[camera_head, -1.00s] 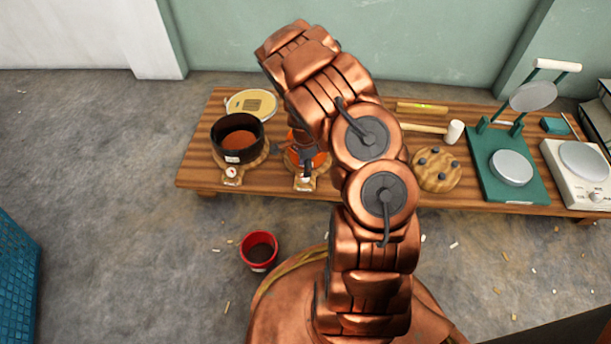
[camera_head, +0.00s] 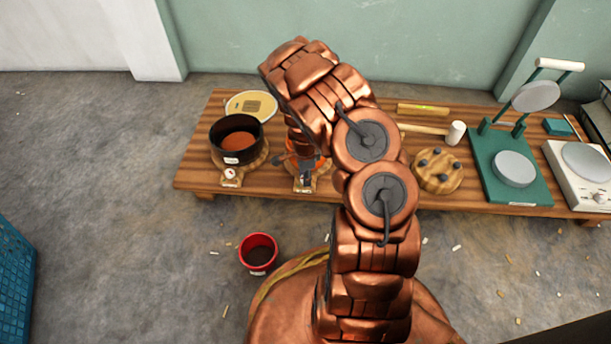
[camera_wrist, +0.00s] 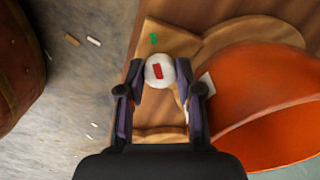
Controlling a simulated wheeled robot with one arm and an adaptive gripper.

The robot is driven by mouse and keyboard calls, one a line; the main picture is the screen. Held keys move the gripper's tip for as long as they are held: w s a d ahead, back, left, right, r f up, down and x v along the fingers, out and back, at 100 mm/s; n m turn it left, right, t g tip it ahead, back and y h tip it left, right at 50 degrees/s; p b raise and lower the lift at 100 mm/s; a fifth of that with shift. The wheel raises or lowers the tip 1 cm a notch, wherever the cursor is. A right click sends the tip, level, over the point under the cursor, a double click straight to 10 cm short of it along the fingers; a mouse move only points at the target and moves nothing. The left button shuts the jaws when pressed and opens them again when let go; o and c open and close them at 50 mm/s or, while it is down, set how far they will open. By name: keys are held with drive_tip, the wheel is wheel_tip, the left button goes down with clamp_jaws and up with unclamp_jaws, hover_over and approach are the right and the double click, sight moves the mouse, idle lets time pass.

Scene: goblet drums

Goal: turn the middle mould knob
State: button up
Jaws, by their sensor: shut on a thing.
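The middle mould is an orange bowl shape on a wooden base, largely covered by my arm in the head view; its orange side fills the right of the wrist view (camera_wrist: 260,100). Its knob (camera_wrist: 158,72) is round and white with a red mark, on the base's wooden tab. A green mark (camera_wrist: 153,38) lies on the wood just beyond it. My gripper (camera_wrist: 159,88) is shut on the knob, one dark finger on each side. In the head view my gripper (camera_head: 304,167) is over the tab at the bench's front, and the knob is hard to make out.
A black mould (camera_head: 237,151) with its own white knob (camera_head: 230,174) stands to the left. A round wooden piece with dark pegs (camera_head: 438,170), a mallet (camera_head: 456,132) and a green press (camera_head: 530,187) lie right on the bench (camera_head: 203,178). A red bucket (camera_head: 258,263) stands on the floor.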

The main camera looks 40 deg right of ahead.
clamp_jaws()
